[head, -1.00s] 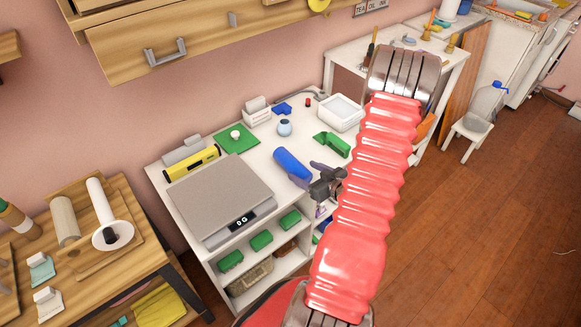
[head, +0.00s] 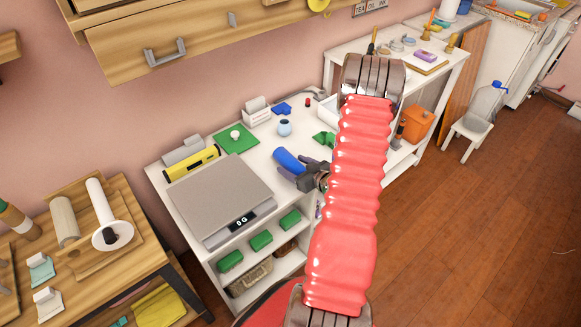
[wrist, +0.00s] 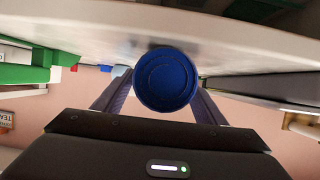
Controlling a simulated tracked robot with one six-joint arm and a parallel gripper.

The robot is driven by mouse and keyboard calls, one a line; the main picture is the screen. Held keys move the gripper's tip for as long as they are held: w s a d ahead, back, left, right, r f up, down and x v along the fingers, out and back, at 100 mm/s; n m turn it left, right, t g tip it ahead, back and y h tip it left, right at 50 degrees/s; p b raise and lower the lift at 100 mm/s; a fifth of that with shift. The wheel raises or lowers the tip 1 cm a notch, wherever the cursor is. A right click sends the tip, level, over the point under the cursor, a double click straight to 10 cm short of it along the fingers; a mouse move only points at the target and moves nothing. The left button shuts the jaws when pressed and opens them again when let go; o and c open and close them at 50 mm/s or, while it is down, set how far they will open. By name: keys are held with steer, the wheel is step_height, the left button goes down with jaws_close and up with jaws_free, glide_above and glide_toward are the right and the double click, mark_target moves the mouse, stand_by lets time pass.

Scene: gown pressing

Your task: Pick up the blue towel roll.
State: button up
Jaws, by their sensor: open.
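The blue towel roll (head: 286,159) lies on its side on the white worktable, to the right of the grey scale. Its near part is hidden behind my gripper (head: 296,170) in the head view. In the wrist view the round end of the roll (wrist: 167,80) faces the camera, between the two dark fingers of my gripper (wrist: 160,100). The gripper is open. One finger is on each side of the roll; I cannot tell whether either touches it.
The grey scale (head: 218,196) reads 0 G on the white worktable (head: 256,166). A green item (head: 325,139) lies right of the roll, partly behind my arm. A small blue-grey vase (head: 284,128) and a green mat (head: 236,139) stand behind. Green boxes (head: 261,240) sit on the shelf below.

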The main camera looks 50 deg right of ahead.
mark_target(292, 160)
steer(key=shift+w+d+f, duration=0.15)
steer(key=shift+w+f, duration=0.1)
steer(key=shift+w, duration=0.4)
steer(key=shift+c, duration=0.6)
steer(key=c, duration=1.4)
steer(key=shift+r, duration=0.2)
steer(key=shift+r, duration=4.85)
